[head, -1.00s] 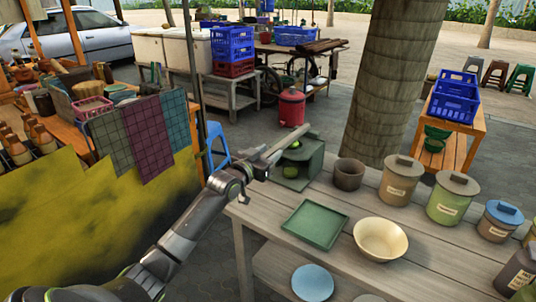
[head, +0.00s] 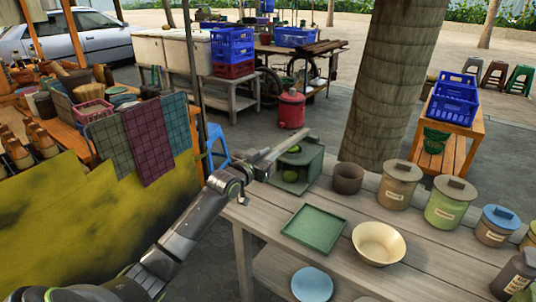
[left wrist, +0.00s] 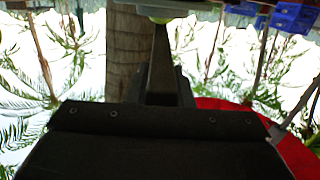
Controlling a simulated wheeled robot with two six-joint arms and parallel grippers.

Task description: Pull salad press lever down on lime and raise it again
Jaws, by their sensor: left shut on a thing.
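The salad press is a green box-like stand (head: 313,174) at the far left corner of the wooden table. Its pale lever (head: 284,148) slants up and to the right above it. One lime (head: 293,149) shows under the lever and another (head: 290,176) sits lower in the press opening. My left gripper (head: 259,170) is shut on the near, lower end of the lever, left of the press. In the left wrist view a dark bar (left wrist: 162,75) runs up from my dark gripper body; the finger contact is hidden there. My right gripper is out of view.
The wooden table (head: 345,205) carries a green tray (head: 315,229), a cream bowl (head: 378,243), a brown cup (head: 348,178) and several lidded jars on the right. A tree trunk (head: 390,80) rises behind the press. A dark pole stands left of my gripper.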

